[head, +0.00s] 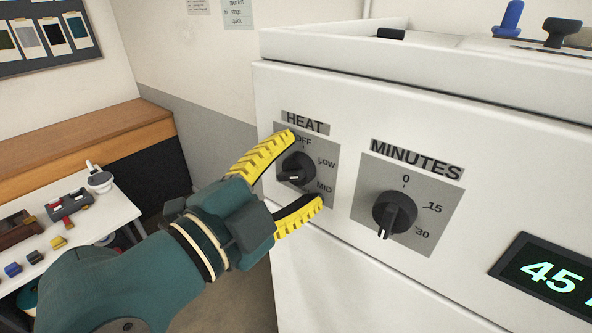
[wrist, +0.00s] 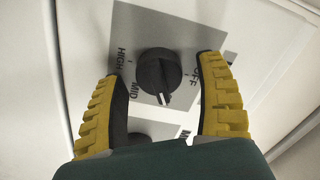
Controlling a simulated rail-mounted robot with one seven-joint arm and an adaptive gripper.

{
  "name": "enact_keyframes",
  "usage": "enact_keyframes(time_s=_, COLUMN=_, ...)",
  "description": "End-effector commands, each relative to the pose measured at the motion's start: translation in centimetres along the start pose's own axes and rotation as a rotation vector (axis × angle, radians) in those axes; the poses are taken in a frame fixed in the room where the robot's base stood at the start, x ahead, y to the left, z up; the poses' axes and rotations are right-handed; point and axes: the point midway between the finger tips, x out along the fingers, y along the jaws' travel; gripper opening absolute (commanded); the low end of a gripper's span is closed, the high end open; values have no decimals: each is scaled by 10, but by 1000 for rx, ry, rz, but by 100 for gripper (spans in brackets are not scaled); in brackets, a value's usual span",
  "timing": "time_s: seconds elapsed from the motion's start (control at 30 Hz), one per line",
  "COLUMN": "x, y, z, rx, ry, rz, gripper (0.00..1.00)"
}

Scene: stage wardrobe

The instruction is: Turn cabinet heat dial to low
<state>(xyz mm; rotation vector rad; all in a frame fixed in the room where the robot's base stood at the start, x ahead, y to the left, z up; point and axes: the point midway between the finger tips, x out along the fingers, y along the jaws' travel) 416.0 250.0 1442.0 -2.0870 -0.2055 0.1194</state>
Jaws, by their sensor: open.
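The black heat dial (head: 297,168) sits on a grey plate under the word HEAT on the white cabinet front. OFF is above it, LOW to its upper right and MID to its lower right. My gripper (head: 307,166) is open, with one yellow finger above and left of the dial and the other below it. In the wrist view the dial (wrist: 159,72) lies between the spread fingers (wrist: 168,95), with visible gaps on both sides. Its white mark points down the picture, between MID and OFF; the LOW word is not readable there.
The minutes dial (head: 394,211) stands close to the right of the heat dial, its pointer downward. A display (head: 550,277) reading 45 is further right. A white table (head: 108,212) with small items stands at the left.

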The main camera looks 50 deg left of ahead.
Motion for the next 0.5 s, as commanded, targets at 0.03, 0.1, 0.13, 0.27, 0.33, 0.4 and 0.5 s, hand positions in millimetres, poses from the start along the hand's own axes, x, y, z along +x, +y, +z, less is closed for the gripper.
enact_keyframes(time_s=0.03, x=-3, y=0, z=0, rx=0, ry=-1, rz=-1, gripper=72)
enact_keyframes(time_s=0.1, x=-12, y=-1, z=1, rx=1, ry=-1, rz=-3, gripper=72)
enact_keyframes(time_s=0.13, x=-18, y=-1, z=1, rx=1, ry=-2, rz=-4, gripper=72)
enact_keyframes(time_s=0.27, x=-49, y=-1, z=2, rx=1, ry=-5, rz=-4, gripper=72)
enact_keyframes(time_s=0.33, x=-68, y=-1, z=2, rx=2, ry=-7, rz=-5, gripper=72)
enact_keyframes(time_s=0.4, x=-84, y=-1, z=2, rx=1, ry=-5, rz=-5, gripper=72)
enact_keyframes(time_s=0.5, x=-103, y=-1, z=1, rx=1, ry=-4, rz=-4, gripper=72)
